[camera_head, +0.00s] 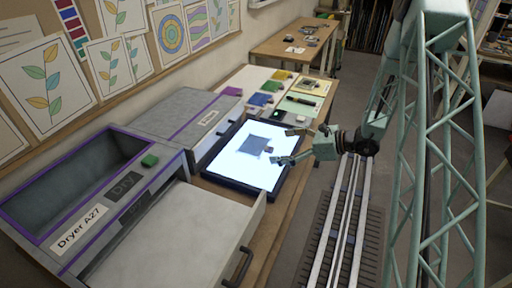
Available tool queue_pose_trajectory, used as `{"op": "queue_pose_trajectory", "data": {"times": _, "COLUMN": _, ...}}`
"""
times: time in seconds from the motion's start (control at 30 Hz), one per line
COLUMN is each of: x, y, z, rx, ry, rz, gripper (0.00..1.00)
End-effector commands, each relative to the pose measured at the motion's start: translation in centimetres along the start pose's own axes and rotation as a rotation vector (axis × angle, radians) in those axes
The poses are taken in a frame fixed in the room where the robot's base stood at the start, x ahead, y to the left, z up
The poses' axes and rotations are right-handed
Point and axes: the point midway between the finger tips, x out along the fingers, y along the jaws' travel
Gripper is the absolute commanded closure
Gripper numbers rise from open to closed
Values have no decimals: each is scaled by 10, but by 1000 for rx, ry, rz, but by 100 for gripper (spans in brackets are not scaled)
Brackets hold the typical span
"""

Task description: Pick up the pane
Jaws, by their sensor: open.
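The pane (253,141) looks like a flat grey-blue piece lying on the lit white surface of a dark-framed light box (233,166). A small darker patch shows at its right edge; I cannot tell whether it is part of the pane or a shadow. My gripper (280,146) reaches in from the right with its two fingers apart and empty. Its fingertips are just right of the pane, over the light box. I cannot tell how high above the surface they are.
A grey dryer labelled "Dryer A27" (80,228) with a green button (150,160) and an open drawer (175,235) fills the lower left. A grey lidded box (180,120) stands left of the light box. Coloured pieces and a tray (298,103) lie behind it.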

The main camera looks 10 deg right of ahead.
Motion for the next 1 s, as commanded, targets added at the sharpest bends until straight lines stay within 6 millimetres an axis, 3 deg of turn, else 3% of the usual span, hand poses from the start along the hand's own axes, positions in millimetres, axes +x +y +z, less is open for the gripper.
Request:
{"op": "queue_pose_trajectory", "data": {"times": 0.37, "x": 4, "y": 0, "z": 0, "rx": 0, "ry": 0, "rz": 0, "gripper": 2}}
{"op": "queue_pose_trajectory", "data": {"times": 1.0, "x": 51, "y": 2, "z": 0, "rx": 0, "ry": 0, "rz": 0, "gripper": 2}}
